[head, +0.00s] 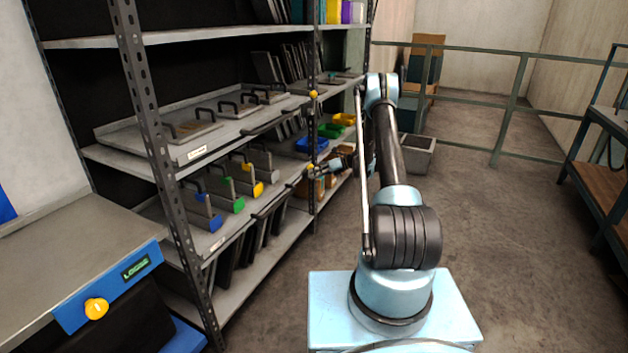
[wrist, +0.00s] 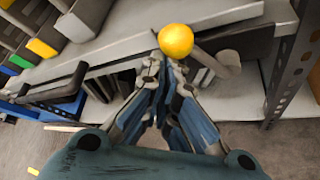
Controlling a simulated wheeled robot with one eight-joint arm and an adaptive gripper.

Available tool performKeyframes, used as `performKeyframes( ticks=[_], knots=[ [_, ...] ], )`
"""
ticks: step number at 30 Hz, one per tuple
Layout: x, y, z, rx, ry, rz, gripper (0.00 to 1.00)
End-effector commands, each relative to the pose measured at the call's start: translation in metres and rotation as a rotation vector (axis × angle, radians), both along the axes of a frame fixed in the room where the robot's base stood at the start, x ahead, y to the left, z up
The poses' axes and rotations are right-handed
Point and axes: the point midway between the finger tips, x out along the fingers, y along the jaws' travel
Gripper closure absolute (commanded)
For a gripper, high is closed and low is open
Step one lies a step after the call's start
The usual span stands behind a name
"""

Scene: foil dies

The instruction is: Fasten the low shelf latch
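The low shelf latch has a round yellow knob (head: 310,167) at the front edge of the lower shelf, beside the perforated post. In the wrist view the yellow knob (wrist: 176,40) is large and sits just beyond my fingertips. My gripper (head: 319,172) reaches in from the right at the knob's height. In the wrist view the fingers of my gripper (wrist: 166,68) come together at their tips, right below the knob in the picture. I cannot tell whether they touch it.
A second yellow knob (head: 313,94) is on the shelf above. Dies with blue, green and yellow ends (head: 228,195) stand on the lower shelf. A blue panel reading LOOSE (head: 110,290) is at the near left. The floor (head: 500,240) to the right is clear.

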Motion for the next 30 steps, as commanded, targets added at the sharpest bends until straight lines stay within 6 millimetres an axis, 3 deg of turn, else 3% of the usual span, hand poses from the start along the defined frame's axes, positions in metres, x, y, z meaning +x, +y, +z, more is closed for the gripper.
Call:
performKeyframes(
  ticks=[3,15,30],
  knots=[
    [0.007,-0.002,0.006,0.036,0.068,0.001,1.0],
    [0.024,-0.01,0.018,0.033,0.064,0.002,1.0],
    [0.032,-0.014,0.022,0.035,0.062,-0.002,1.0]
  ],
)
